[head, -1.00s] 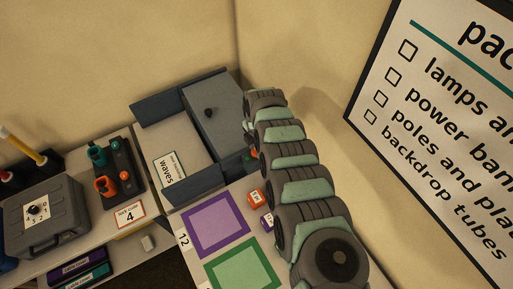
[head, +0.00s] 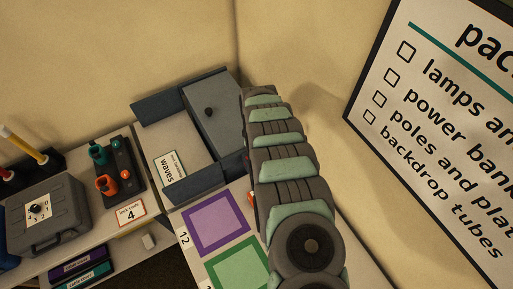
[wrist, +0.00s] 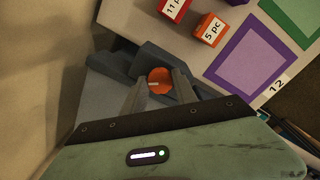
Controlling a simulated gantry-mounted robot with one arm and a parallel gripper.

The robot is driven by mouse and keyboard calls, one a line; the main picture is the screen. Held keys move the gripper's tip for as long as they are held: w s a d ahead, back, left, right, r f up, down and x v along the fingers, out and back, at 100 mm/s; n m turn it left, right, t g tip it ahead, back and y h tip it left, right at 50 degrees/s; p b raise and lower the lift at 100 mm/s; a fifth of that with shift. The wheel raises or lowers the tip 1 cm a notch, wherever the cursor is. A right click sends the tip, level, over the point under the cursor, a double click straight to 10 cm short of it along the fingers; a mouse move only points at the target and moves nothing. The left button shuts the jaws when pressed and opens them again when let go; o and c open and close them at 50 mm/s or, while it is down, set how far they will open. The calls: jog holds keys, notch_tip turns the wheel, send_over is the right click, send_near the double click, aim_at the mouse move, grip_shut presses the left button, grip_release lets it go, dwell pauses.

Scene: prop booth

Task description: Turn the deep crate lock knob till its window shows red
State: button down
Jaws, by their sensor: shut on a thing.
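The deep crate (head: 197,179) is a blue-grey box with a grey lid part (head: 215,112) at the back of the table. In the wrist view its wall (wrist: 155,58) runs beside an orange round lock knob (wrist: 160,75) with a pale mark on its face. My gripper (wrist: 160,85) is shut on the knob, one finger on each side. No lock window can be made out. In the head view my arm hides the knob and gripper.
A purple square (head: 216,224) and a green square (head: 238,265) lie in front of the crate. Small red (wrist: 174,8) and orange (wrist: 208,30) blocks stand close by. A grey case (head: 45,222) with a dial is at left.

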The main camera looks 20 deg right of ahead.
jog(key=m+b, duration=0.1)
jog(key=m, duration=0.3)
jog(key=shift+a+m, duration=0.1)
jog(key=shift+m, duration=0.3)
dwell(0.4)
jog(key=c, duration=1)
grip_release()
jog(key=shift+o, duration=0.2)
notch_tip(320, 180, up, 11)
jog(key=shift+a, duration=0.15)
jog(key=shift+s+f, duration=0.1)
